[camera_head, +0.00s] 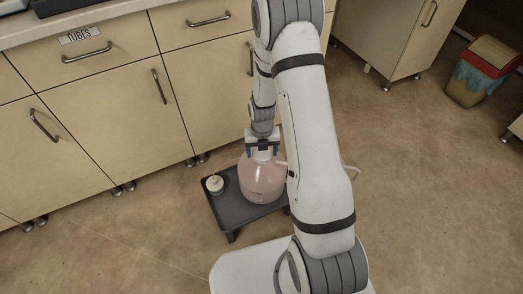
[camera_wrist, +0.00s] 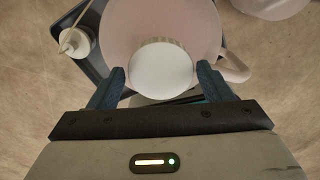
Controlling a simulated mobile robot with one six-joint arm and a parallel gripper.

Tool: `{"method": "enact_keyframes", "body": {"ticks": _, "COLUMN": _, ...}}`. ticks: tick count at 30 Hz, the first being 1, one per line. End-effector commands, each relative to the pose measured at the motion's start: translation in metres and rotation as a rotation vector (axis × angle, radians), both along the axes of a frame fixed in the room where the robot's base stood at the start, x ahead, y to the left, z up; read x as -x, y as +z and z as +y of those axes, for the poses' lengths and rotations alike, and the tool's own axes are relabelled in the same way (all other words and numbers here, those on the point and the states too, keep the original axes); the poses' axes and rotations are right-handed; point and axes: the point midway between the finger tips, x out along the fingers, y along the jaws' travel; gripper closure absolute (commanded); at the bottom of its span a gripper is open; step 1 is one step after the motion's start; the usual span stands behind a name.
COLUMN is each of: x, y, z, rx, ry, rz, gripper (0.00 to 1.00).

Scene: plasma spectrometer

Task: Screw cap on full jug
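A large jug (camera_head: 262,180) with pinkish liquid stands upright on a low dark tray stand. In the wrist view the jug (camera_wrist: 195,20) has a handle on its right side. A round white cap (camera_wrist: 161,69) is seen from above at the jug's mouth; whether it is seated on the neck cannot be told. My gripper (camera_wrist: 161,80) points down over the jug with its two blue fingers on either side of the cap. The fingers look close to the cap's sides, with contact unclear. In the head view my gripper (camera_head: 262,150) is at the jug's top.
A small white container (camera_head: 215,184) with a thin tip stands on the tray stand (camera_head: 228,214), left of the jug. Beige cabinets (camera_head: 120,100) with handles line the back. A waste bin (camera_head: 480,72) is at the far right. The floor at right is open.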

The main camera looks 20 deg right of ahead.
Motion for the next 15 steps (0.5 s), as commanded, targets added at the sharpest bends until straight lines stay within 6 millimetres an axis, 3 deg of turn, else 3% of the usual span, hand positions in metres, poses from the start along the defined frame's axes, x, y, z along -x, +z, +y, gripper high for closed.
{"method": "enact_keyframes", "body": {"ticks": 15, "x": -0.0001, "y": 0.0000, "z": 0.0005, "rx": 0.000, "ry": -0.001, "rz": 0.000, "gripper": 0.70}}
